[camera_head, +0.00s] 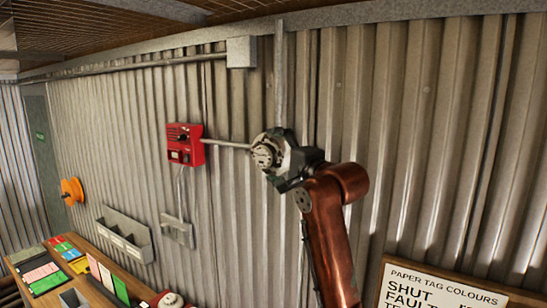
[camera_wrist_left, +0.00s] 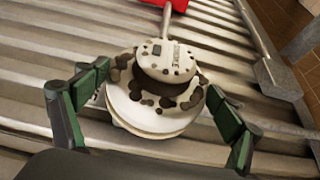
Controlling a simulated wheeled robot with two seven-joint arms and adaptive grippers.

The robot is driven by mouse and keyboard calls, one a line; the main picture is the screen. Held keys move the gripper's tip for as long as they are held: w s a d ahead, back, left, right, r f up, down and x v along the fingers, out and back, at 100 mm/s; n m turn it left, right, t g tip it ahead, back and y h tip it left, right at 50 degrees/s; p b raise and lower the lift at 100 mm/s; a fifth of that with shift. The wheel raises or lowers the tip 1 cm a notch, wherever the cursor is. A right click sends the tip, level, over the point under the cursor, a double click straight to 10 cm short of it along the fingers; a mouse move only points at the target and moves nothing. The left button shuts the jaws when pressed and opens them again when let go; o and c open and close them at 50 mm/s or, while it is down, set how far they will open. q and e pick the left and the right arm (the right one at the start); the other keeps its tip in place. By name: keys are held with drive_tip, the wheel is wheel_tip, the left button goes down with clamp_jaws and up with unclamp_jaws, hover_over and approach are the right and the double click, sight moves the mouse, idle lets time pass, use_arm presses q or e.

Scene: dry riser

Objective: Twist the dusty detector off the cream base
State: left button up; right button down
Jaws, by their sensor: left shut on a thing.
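The dusty detector (camera_wrist_left: 166,62) is a pale round head with dark specks and brown blotches around its side, standing out from the wall. It also shows in the head view (camera_head: 264,156), partly covered by my gripper. The exact finger contact is hard to see. In the head view the gripper (camera_head: 281,163) is at the detector's right side. My right gripper is not in view.
A conduit links the detector to a red call box (camera_head: 185,144) on the corrugated wall. Below are a grey wall tray (camera_head: 125,234), a grey box (camera_head: 177,231) and a bench with coloured cards (camera_head: 66,250). A paper-tag sign (camera_head: 440,290) stands lower right.

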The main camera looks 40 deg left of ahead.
sight(261, 157)
use_arm(q)
drive_tip(key=shift+s+d+b, duration=0.15)
drive_tip(key=shift+s+b, duration=0.5)
drive_tip(key=shift+s, duration=0.35)
drive_tip(key=shift+s+d+b, duration=0.1)
drive_tip(key=shift+s+b, duration=0.5)
drive_tip(key=shift+s, duration=0.4)
drive_tip(key=shift+s+d+b, duration=0.1)
drive_tip(key=shift+s+b, duration=0.35)
drive_tip(key=shift+s, duration=0.5)
